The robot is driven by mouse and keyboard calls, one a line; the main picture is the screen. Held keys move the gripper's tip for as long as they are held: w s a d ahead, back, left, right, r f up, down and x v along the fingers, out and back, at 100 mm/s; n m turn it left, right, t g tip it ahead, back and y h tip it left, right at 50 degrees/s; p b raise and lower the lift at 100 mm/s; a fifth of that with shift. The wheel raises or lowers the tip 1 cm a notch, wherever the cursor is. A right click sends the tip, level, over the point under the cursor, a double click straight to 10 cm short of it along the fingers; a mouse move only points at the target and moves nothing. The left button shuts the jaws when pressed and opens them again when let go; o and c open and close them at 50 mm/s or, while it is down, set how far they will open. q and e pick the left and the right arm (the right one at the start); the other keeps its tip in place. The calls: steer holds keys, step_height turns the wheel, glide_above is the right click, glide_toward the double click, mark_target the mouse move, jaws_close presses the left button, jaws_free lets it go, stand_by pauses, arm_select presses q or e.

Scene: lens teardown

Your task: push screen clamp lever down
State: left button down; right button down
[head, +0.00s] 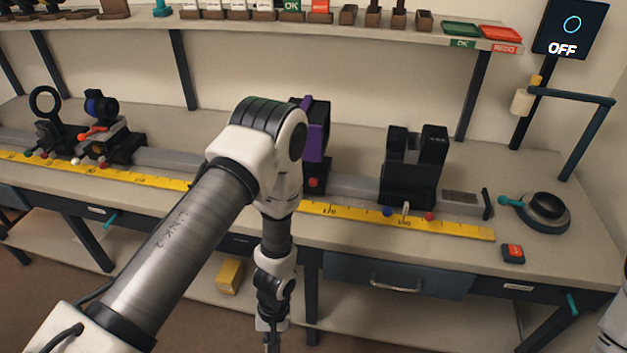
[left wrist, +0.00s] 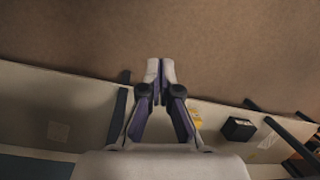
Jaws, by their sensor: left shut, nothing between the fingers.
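A black holder with two uprights (head: 410,172) stands near the right end of the rail; it may be the screen mount, but I cannot tell for sure. A small pale lever (head: 405,208) shows at its front foot, between a blue knob and a red knob. Whether this is the clamp lever is too small to tell. My left gripper (head: 272,345) hangs low in front of the bench, at the bottom edge of the head view, well away from the holder. In the left wrist view its fingers (left wrist: 160,72) are together and empty. My right gripper is out of view.
A yellow scale (head: 340,213) runs along the rail's front. A purple-faced mount (head: 317,130) is partly behind my left arm. Lens mounts (head: 105,135) stand at left. A red-topped button box (head: 513,252) and a round black device (head: 546,208) sit at right. A yellow box (head: 230,276) lies on the lower shelf.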

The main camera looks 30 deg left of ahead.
arm_select(q)
steer(key=w+a+r+n+t+y+p, duration=0.2)
steer(key=w+r+p, duration=0.5)
steer(key=w+r, duration=1.2)
steer(key=t+p, duration=0.3)
steer(key=p, duration=0.2)
glide_toward(314, 181)
steer(key=shift+s+a+f+m, duration=0.1)
steer(key=shift+a+f+m, duration=0.1)
steer(key=shift+f+m, duration=0.15)
steer(key=shift+f, duration=0.15)
steer(key=b+x, duration=0.4)
steer(key=x, duration=0.2)
steer(key=shift+w+f, duration=0.25)
steer(key=shift+f, duration=0.1)
